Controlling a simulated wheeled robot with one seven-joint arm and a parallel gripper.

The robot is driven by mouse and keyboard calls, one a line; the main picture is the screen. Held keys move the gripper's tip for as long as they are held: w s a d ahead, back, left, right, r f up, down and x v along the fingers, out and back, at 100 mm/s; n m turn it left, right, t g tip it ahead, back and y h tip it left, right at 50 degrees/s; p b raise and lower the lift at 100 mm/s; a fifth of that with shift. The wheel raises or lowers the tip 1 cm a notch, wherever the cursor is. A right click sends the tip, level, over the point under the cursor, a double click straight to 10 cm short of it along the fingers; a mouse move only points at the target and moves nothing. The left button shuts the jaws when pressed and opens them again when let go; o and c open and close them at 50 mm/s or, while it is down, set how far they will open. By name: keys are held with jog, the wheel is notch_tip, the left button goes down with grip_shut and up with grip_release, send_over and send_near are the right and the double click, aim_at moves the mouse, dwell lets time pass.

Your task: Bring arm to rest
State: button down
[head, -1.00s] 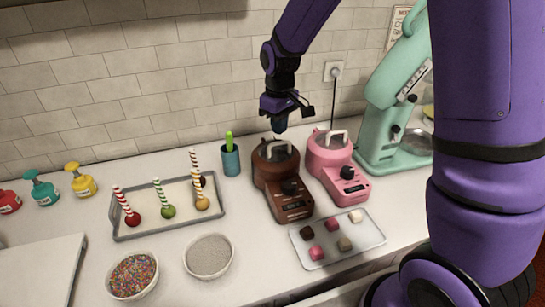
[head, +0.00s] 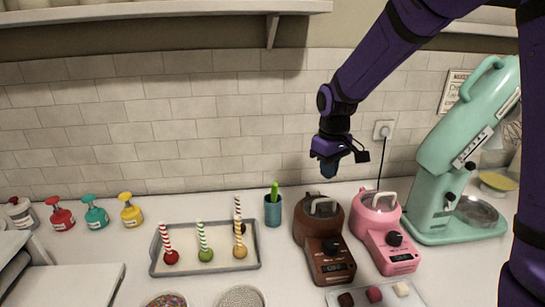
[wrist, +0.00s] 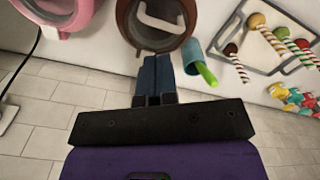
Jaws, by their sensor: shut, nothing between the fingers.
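My purple arm reaches in from the upper right in the head view. My gripper (head: 329,168) hangs in the air above and behind the brown melting pot (head: 325,238), in front of the tiled wall. In the wrist view my gripper (wrist: 155,58) shows its two blue fingers closed together with nothing between them. The brown pot (wrist: 183,50) lies just beyond the fingertips in that view, apart from them. The teal cup with a green-handled tool (head: 273,210) stands left of the brown pot.
A pink melting pot (head: 386,232) and a mint stand mixer (head: 436,180) stand to the right. A grey tray (head: 190,268) with striped-stick pops, colored bottles (head: 96,215), bowls and a tray of small cubes (head: 335,299) occupy the counter. A shelf (head: 165,11) runs above.

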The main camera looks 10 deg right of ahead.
jog(key=s+d+r+m+t, duration=0.1)
jog(key=s+d+r+m, duration=0.1)
jog(key=s+r, duration=0.3)
jog(key=s+d+r+m+t, duration=0.2)
jog(key=s+r, duration=0.3)
jog(key=s, duration=0.8)
jog(key=s+d+r+m+t, duration=0.1)
jog(key=s+d+r, duration=0.3)
jog(key=s, duration=0.5)
jog(key=shift+s+r+m+t, duration=0.4)
jog(key=shift+r+t, duration=0.2)
jog(key=shift+r, duration=0.35)
jog(key=shift+d, duration=0.1)
